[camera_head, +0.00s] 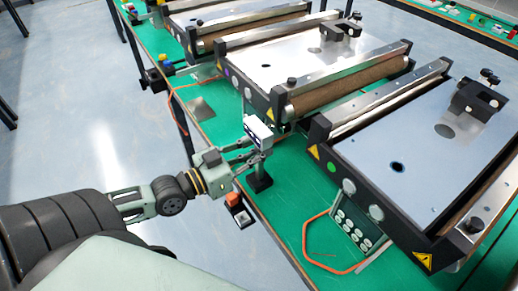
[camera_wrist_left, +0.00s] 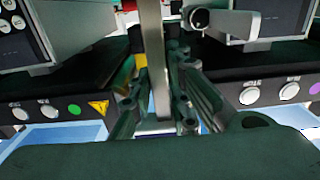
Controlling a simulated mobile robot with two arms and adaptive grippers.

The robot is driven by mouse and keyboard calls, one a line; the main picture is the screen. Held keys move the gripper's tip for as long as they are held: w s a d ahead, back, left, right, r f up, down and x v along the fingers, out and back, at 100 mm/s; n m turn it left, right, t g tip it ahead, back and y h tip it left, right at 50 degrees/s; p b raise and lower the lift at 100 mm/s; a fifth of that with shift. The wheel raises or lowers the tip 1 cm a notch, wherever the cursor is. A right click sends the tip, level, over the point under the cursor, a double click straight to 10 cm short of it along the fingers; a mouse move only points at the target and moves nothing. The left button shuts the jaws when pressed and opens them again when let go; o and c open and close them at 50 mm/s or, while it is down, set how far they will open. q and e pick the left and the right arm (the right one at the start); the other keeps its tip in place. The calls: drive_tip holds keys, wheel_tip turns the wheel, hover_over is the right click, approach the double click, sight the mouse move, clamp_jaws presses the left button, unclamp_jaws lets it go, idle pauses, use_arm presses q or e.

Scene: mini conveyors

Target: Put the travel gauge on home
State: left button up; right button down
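What looks like the travel gauge is a small device with a white-silver head (camera_head: 258,130) and dark front, beside the middle conveyor. A dark post and foot (camera_head: 259,181) stand directly below it on the green bench. My left gripper (camera_head: 250,150) reaches it from the left, just below the head. In the left wrist view, a silver upright bar (camera_wrist_left: 154,50) lies between the two fingers of my left gripper (camera_wrist_left: 156,85); whether both fingers press on it is not clear. No place marked home can be read. My right gripper is not in view.
A mini conveyor (camera_head: 290,62) stands behind and another (camera_head: 415,150) at the right. A small orange block (camera_head: 232,199) sits near the bench's left edge. Open floor is left.

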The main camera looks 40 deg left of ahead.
use_arm(q)
drive_tip(key=shift+o, duration=1.4)
